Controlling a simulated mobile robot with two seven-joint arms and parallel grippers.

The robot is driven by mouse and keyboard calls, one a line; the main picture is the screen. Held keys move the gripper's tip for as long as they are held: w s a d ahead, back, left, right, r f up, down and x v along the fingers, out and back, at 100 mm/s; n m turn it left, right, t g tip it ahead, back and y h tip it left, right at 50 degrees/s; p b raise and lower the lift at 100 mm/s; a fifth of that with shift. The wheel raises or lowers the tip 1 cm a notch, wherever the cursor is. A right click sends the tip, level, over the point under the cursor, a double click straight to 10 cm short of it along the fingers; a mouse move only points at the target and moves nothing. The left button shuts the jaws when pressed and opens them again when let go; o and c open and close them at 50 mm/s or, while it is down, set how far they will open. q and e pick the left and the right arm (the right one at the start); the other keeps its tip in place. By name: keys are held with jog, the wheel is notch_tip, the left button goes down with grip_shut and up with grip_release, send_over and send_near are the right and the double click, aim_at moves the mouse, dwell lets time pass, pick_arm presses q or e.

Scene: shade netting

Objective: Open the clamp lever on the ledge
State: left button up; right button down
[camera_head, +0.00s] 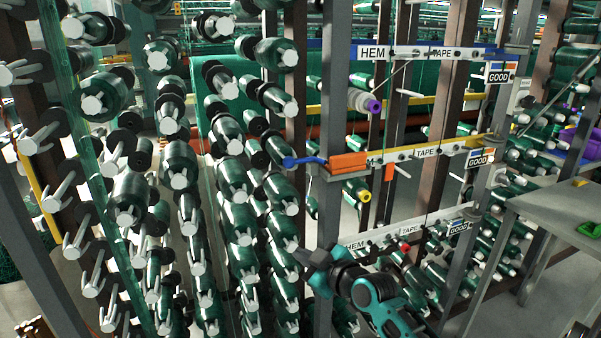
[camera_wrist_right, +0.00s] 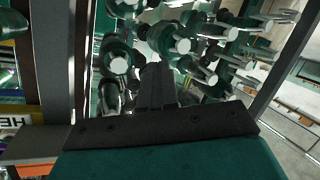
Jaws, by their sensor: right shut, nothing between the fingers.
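My right gripper (camera_head: 303,257) is below the ledge, in front of the post, apart from the lever. Its dark fingers (camera_wrist_right: 156,85) are shut and empty in the right wrist view. That view also shows what looks like the ledge end (camera_wrist_right: 35,145), with orange below it, at the lower left. The lever cannot be made out there. My left gripper is not in view.
Racks of green netting spools (camera_head: 235,180) fill the left side, with pegs sticking out. A dark post (camera_head: 326,215) stands under the ledge. White rails marked TAPE (camera_head: 425,152) and HEM run to the right. A grey table (camera_head: 555,210) stands at the right.

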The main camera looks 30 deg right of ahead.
jog(key=s+d+r+m+t, duration=0.2)
jog(key=s+r+m+t, duration=0.15)
jog(key=r, duration=0.35)
jog(key=s+d+r+m+t, duration=0.2)
jog(key=s+r, duration=0.3)
jog(key=r, duration=0.2)
jog(key=p, duration=0.4)
send_near(292, 166)
jog(key=x, duration=0.5)
jog(key=shift+w+r, duration=0.2)
jog(key=shift+w, duration=0.75)
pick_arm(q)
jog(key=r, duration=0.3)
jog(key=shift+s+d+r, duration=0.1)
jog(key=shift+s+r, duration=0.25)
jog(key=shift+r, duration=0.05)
pick_arm(e)
jog(key=shift+a, duration=0.1)
